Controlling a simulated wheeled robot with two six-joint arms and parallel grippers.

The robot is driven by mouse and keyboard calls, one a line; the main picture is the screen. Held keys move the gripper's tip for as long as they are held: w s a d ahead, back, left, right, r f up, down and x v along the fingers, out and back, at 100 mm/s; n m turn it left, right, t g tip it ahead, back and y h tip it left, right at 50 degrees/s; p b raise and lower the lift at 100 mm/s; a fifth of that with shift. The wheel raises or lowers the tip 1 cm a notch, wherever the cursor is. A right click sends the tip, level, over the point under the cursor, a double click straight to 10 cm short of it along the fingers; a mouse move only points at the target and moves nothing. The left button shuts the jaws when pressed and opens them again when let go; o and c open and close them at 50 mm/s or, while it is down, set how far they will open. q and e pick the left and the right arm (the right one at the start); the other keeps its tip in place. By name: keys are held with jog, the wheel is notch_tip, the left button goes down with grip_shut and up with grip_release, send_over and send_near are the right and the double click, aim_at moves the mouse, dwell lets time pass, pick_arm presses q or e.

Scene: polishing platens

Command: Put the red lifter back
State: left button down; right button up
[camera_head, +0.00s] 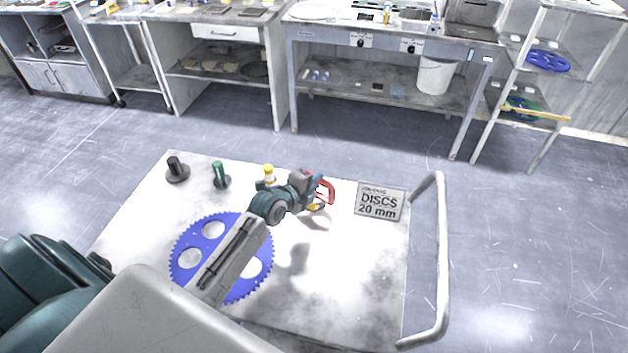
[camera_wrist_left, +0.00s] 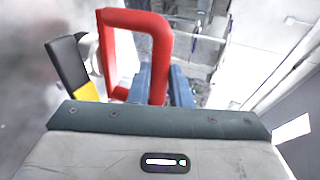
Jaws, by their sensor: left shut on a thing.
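The red lifter (camera_head: 329,189) is a red, rounded loop handle. My left gripper (camera_head: 315,190) is shut on it and holds it over the cart top (camera_head: 335,285), with a shadow below. The lower part of the lifter is hidden behind the gripper body. My right gripper is not in view.
On the cart lie a blue toothed carrier (camera_head: 190,235) partly under my arm, a black stand (camera_head: 177,170), a green-handled piece (camera_head: 220,176), a yellow-capped piece (camera_head: 268,175) and a "DISCS 20 mm" sign (camera_head: 380,202). A cart handle (camera_head: 442,260) is at right. Benches line the back.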

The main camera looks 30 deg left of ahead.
pick_arm(q)
jog(key=c, duration=1.4)
grip_release()
jog(key=shift+c, duration=0.2)
jog(key=shift+o, duration=0.5)
jog(key=shift+r, duration=0.1)
jog(key=shift+s, duration=0.2)
jog(key=b+v, duration=0.2)
jog(key=v, duration=0.9)
jog(key=shift+s+r+b, duration=0.15)
jog(key=shift+s+b, duration=0.15)
jog(key=shift+s, duration=0.05)
